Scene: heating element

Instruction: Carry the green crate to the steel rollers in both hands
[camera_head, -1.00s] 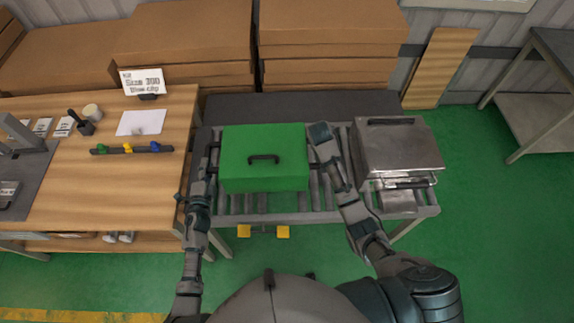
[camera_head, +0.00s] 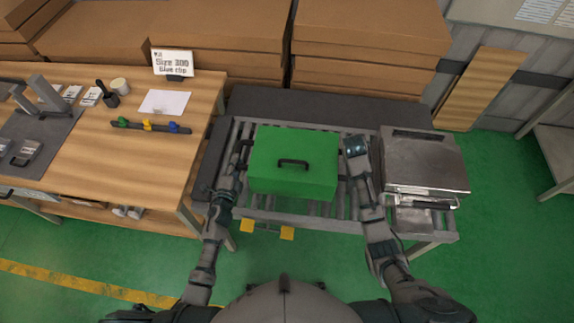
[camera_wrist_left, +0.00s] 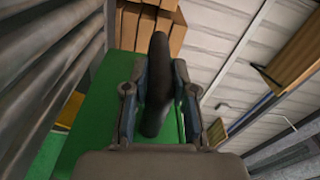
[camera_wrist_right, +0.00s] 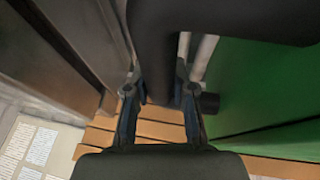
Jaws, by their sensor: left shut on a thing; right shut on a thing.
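The green crate (camera_head: 294,160) with a dark lid handle sits level over the steel rollers (camera_head: 300,212) in the head view. I cannot tell whether its base rests on them or is just above. My left gripper (camera_head: 240,160) is at the crate's left side. In the left wrist view its fingers (camera_wrist_left: 160,95) are shut on a dark side handle (camera_wrist_left: 158,75). My right gripper (camera_head: 355,150) is at the crate's right side. In the right wrist view its fingers (camera_wrist_right: 162,95) are shut on the other dark handle (camera_wrist_right: 160,45), beside the green wall.
A steel box with a lid (camera_head: 425,160) stands close to the right of my right gripper. A wooden workbench (camera_head: 150,160) with small tools is on the left. Brown cartons (camera_head: 365,35) are stacked behind the rollers. Green floor is open in front.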

